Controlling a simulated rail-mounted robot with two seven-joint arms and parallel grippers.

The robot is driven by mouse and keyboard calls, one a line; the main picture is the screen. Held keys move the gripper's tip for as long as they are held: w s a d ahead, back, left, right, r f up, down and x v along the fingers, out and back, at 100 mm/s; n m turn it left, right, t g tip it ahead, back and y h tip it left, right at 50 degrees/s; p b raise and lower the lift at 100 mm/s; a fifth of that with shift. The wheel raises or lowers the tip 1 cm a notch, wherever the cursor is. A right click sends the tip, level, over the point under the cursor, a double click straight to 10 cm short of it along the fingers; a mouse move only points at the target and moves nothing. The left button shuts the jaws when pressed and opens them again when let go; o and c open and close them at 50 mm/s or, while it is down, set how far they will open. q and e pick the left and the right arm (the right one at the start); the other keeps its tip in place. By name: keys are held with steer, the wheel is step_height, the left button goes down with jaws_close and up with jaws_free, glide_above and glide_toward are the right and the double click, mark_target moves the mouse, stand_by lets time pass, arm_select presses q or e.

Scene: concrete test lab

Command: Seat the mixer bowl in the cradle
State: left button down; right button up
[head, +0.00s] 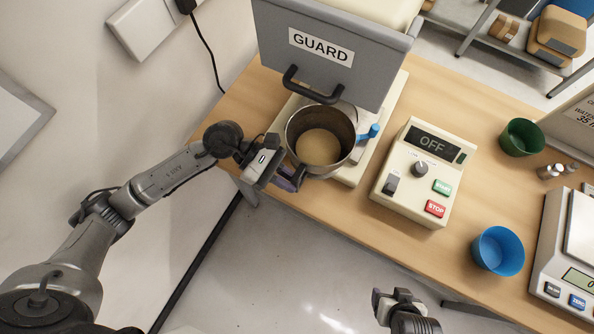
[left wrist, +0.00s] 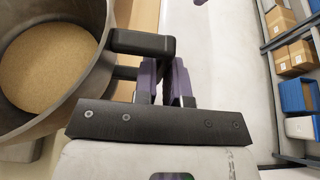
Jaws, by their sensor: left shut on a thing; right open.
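The grey metal mixer bowl (head: 291,127), with tan grainy contents, is at the front of the mixer's cream base (head: 350,174). It fills the left of the left wrist view (left wrist: 98,75). My left gripper (head: 290,180) is shut on the bowl's black handle (left wrist: 142,43), with its purple fingers (left wrist: 167,82) at the handle's end. The cradle is mostly hidden under the bowl, and I cannot tell whether the bowl rests in it or hangs just above. A blue lever (head: 370,132) stands right of the bowl. My right gripper (head: 396,296) is open and empty, in front of the table.
The grey guard (head: 330,75) is raised behind the bowl, with a black handle. A control box (head: 418,172) reading OFF stands right of the mixer. A blue cup (head: 498,250), a green cup (head: 521,137) and a scale (head: 570,250) are further right.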

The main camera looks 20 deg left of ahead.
mark_target(300, 124)
arm_select(q)
steer(key=shift+w+a+f+b, duration=0.15)
steer(key=shift+w+b, duration=0.65)
steer(key=shift+w, duration=0.75)
steer(key=shift+w+a+f+b, duration=0.1)
steer(key=shift+w+b, duration=0.75)
steer(key=shift+w, duration=0.7)
steer(key=shift+w+a+f+b, duration=0.15)
steer(key=shift+w+b, duration=0.65)
steer(key=shift+w, duration=0.75)
steer(key=shift+w+d+b, duration=0.15)
steer(key=shift+w+b, duration=0.5)
steer(key=shift+w, duration=0.3)
steer(key=shift+w+d+b, duration=0.15)
steer(key=shift+w+b, duration=0.45)
steer(key=shift+w, duration=0.3)
steer(key=shift+w+d+r+b, duration=0.1)
steer(key=shift+w+b, duration=0.35)
steer(key=shift+w, duration=0.25)
arm_select(e)
step_height(300, 124, down, 8)
steer(key=shift+d+f, duration=0.15)
steer(key=shift+f, duration=0.05)
